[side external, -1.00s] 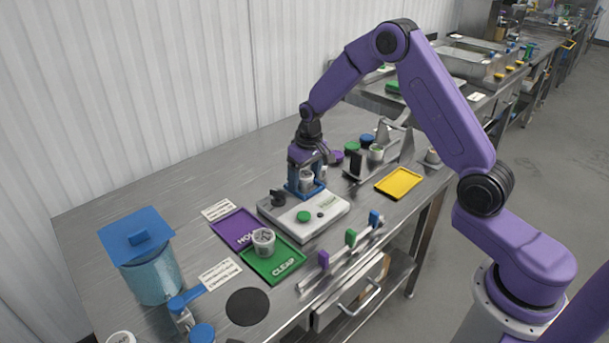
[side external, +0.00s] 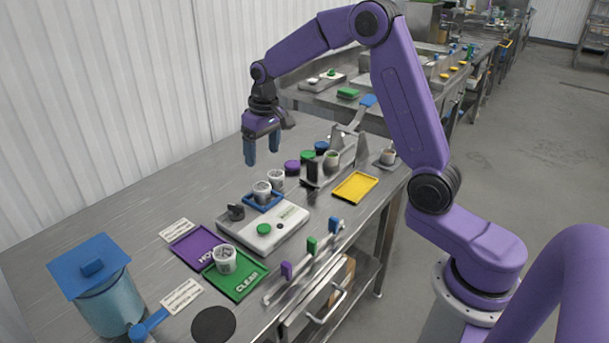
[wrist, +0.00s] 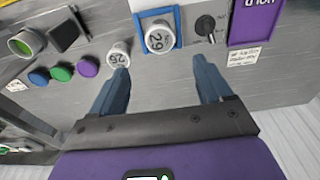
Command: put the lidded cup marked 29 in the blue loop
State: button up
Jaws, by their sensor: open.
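The lidded cup marked 29 (wrist: 158,38) stands inside the square blue loop (wrist: 177,24) in the wrist view. In the side view the cup (side external: 262,189) is upright within the blue loop (side external: 249,199) on the pale device. A second lidded cup, apparently marked 26 (wrist: 118,54), stands outside the loop, close beside it; it shows behind the first in the side view (side external: 277,178). My gripper (side external: 262,158) is open and empty, raised above the cups. In the wrist view its blue fingers (wrist: 160,68) are spread, with nothing between them.
The pale device (side external: 285,225) has a black knob (side external: 236,211) and a green button (side external: 264,229). Round purple, green and blue lids lie behind the loop. A yellow tray (side external: 355,187) is at right. The table's back left is clear.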

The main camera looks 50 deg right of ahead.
jog(key=s+a+r+n, duration=0.1)
jog(key=s+a+n, duration=0.3)
jog(key=s, duration=0.5)
jog(key=s+a+r+n, duration=0.2)
jog(key=s+a, duration=0.5)
jog(key=s, duration=0.1)
jog(key=s+d+f+n, duration=0.1)
jog(key=s+d+n, duration=0.1)
jog(key=s, duration=0.8)
jog(key=s+d+n+g, duration=0.1)
jog(key=s+n, duration=0.3)
jog(key=s, duration=0.6)
jog(key=shift+s+d+f+n, duration=0.3)
jog(key=shift+s+d+f, duration=0.05)
